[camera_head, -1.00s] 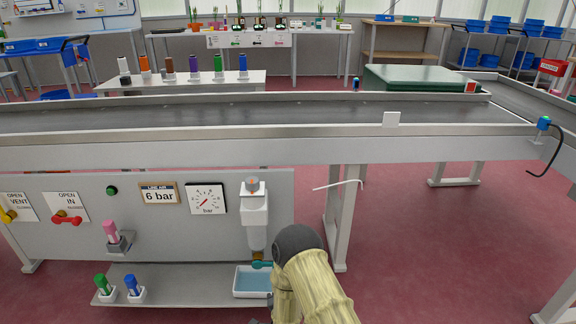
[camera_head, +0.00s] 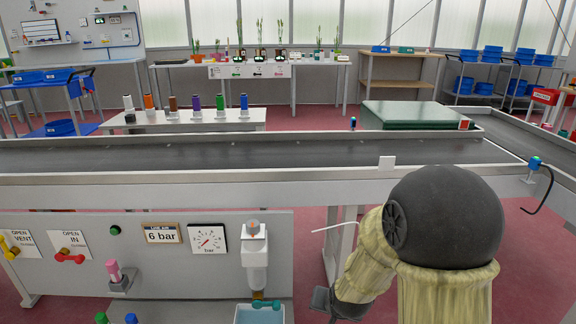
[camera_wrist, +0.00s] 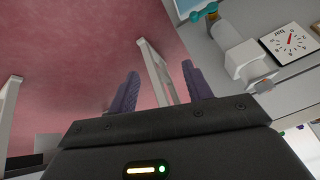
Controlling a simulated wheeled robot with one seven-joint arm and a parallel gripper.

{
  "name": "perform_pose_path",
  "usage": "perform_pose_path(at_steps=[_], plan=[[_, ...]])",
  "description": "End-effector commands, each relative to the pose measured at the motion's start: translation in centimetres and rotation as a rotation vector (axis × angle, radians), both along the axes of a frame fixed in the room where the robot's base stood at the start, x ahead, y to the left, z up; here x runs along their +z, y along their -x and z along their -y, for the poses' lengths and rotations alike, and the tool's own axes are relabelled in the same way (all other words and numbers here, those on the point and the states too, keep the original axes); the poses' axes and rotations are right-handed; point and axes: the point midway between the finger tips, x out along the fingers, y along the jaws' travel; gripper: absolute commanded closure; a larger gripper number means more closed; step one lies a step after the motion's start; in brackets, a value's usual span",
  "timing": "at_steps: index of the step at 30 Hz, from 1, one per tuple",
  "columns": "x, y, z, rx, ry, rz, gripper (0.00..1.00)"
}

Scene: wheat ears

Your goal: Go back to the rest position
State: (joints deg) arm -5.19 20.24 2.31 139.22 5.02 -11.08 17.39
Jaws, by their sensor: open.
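My gripper (camera_wrist: 160,90) shows in the wrist view with its two purple fingers apart and nothing between them. Past the fingers are the red floor and a white table leg. In the head view my arm is folded up at the lower right, in front of the long bench. The fingers cannot be made out there. The panel with the gauge (camera_head: 208,239) and the white filter unit (camera_head: 254,262) stands to the left of my arm. The gauge also shows at the upper right of the wrist view (camera_wrist: 290,40).
A long grey conveyor-like bench (camera_head: 200,180) crosses the view. A blue-water tray (camera_head: 258,315) sits below the filter unit. A pink-capped valve (camera_head: 114,271) is on the panel. A low white table (camera_head: 190,121) with coloured bottles stands behind. Red floor is open at the right.

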Motion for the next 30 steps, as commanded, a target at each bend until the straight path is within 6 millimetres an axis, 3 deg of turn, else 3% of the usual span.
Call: perform_pose_path(at_steps=[1,3,16,26,30], plan=[[1.8,1.4,0.8,0.024,0.024,-0.028,0.50],[3.1,3.4,1.8,0.066,0.057,-0.079,0.50],[8.0,13.3,5.3,0.242,0.168,-0.303,0.50],[13.1,13.2,5.2,0.244,0.167,-0.307,0.50],[16.2,13.1,5.2,0.244,0.168,-0.306,0.50]])
